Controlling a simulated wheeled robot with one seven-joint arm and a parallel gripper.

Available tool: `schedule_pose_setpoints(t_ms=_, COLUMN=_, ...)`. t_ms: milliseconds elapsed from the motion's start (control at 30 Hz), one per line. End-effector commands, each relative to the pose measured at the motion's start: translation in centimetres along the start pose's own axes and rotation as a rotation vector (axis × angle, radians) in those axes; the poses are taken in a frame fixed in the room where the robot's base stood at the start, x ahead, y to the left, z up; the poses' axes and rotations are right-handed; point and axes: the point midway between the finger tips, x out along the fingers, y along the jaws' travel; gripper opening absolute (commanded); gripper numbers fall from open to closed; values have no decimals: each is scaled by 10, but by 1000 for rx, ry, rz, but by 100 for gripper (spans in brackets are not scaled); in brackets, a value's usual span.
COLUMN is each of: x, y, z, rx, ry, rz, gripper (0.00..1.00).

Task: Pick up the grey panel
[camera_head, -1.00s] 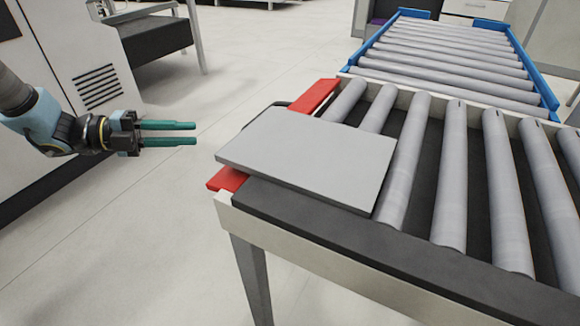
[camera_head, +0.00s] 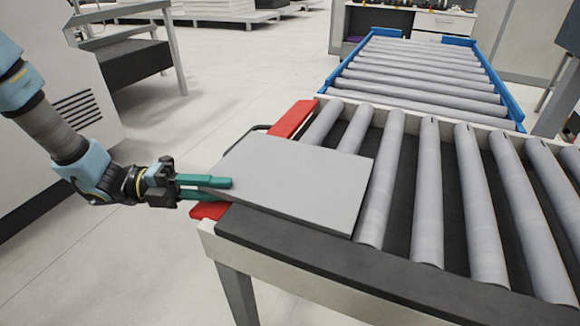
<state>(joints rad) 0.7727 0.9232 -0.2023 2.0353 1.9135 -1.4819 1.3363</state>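The grey panel (camera_head: 300,182) is a flat plate lying on the left end of the roller conveyor, over the red end piece (camera_head: 293,120). My gripper (camera_head: 231,188) is at the panel's left corner. Its two green fingers point right, one above the panel and one below, with the corner between them. The fingers look about as far apart as before, so the gripper appears open around the corner. Part of the lower finger is hidden by the panel. Contact between fingers and panel is too fine to tell.
The grey rollers (camera_head: 428,190) right of the panel are bare. A blue-framed roller conveyor (camera_head: 420,75) stands behind. The floor between machine and conveyor is clear.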

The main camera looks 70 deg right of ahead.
Motion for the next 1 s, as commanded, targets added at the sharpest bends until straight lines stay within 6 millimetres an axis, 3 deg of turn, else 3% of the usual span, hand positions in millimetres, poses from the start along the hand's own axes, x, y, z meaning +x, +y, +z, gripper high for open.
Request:
schedule_pose_setpoints(t_ms=133, x=19, y=-2, z=0, rx=-1, ry=1, rz=0, gripper=26)
schedule_pose_setpoints(t_ms=367, x=21, y=0, z=0, rx=0, ry=-1, rz=1, gripper=26)
schedule_pose_setpoints(t_ms=600, x=21, y=0, z=0, rx=0, ry=-1, rz=2, gripper=0)
schedule_pose_setpoints(t_ms=1000, x=20, y=0, z=0, rx=0, ry=-1, rz=3, gripper=0)
